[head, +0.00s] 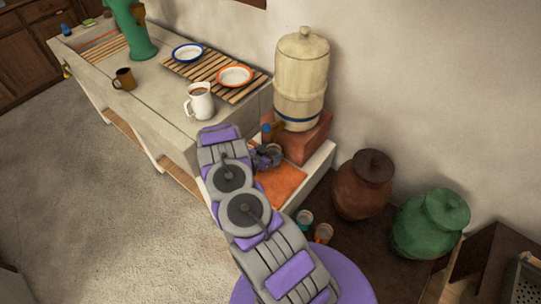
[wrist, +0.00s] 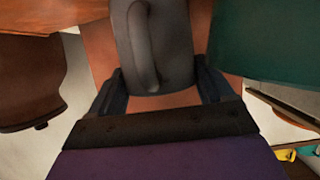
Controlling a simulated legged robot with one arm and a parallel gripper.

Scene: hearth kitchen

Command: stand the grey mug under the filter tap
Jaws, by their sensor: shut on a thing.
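The grey mug (wrist: 178,50) fills the upper middle of the wrist view, its handle facing the camera. My gripper (wrist: 162,84) is shut on it, with one dark finger on each side. In the head view my gripper (head: 267,156) is at the foot of the cream water filter (head: 301,75), just below its tap (head: 268,131). My arm and gripper hide most of the mug there, so I cannot tell whether it touches the surface below.
The filter stands on a terracotta block (head: 308,138), with an orange mat (head: 282,182) in front. A white jug (head: 199,103) and brown mug (head: 124,79) stand on the counter at left. Brown (head: 363,185) and green (head: 430,223) jars and two small cups (head: 304,219) are at right.

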